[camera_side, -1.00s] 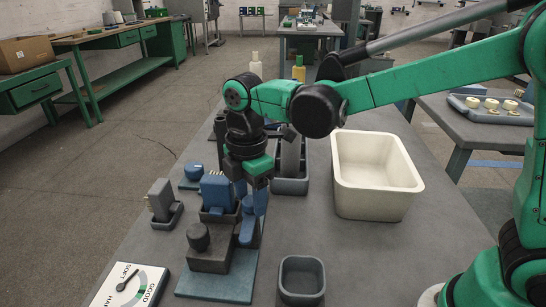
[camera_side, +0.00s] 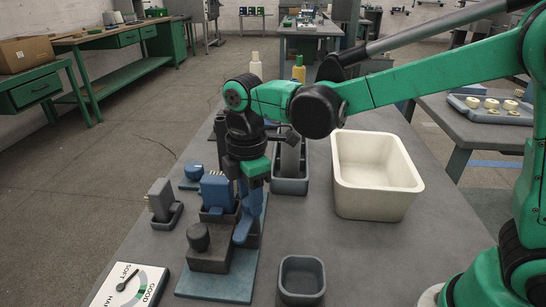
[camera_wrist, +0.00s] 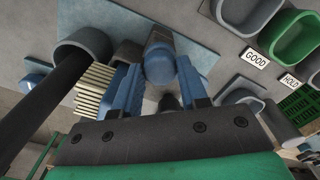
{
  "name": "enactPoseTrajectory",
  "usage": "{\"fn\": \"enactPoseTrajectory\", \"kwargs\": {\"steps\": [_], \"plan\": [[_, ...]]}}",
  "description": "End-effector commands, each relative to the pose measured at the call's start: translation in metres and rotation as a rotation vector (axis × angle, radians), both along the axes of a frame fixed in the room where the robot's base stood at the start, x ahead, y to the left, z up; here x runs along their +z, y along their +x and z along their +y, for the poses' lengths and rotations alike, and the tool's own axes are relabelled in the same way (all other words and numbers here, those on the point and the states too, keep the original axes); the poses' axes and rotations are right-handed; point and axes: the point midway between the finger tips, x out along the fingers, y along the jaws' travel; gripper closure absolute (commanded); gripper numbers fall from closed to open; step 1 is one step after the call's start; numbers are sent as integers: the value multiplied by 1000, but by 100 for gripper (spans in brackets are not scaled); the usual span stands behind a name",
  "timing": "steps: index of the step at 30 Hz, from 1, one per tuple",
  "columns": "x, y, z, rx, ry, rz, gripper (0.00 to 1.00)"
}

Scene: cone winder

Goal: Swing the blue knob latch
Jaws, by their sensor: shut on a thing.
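The blue knob latch (camera_side: 242,232) is beside the dark block with a round black knob (camera_side: 208,248), on a blue-grey base plate (camera_side: 222,284). My gripper (camera_side: 251,206) points down at the latch from above. In the wrist view its two blue fingers (camera_wrist: 158,84) stand on either side of the rounded blue knob (camera_wrist: 159,66), and the jaws are shut on it. The fingers and latch share nearly the same blue, so their exact contact is hard to see in the side view.
A grey block in a tray (camera_side: 166,214) is at left. A cream bin (camera_side: 376,180) and an empty grey cup (camera_side: 301,280) stand to the right. A dial card (camera_side: 128,286) lies front left.

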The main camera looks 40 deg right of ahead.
Motion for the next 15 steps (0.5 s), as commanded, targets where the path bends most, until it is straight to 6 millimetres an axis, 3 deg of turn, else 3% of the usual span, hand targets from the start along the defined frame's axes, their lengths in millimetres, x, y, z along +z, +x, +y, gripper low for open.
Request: {"fn": "enactPoseTrajectory", "kwargs": {"steps": [15], "plan": [[0,0,0,-475,-2,1,100]]}}
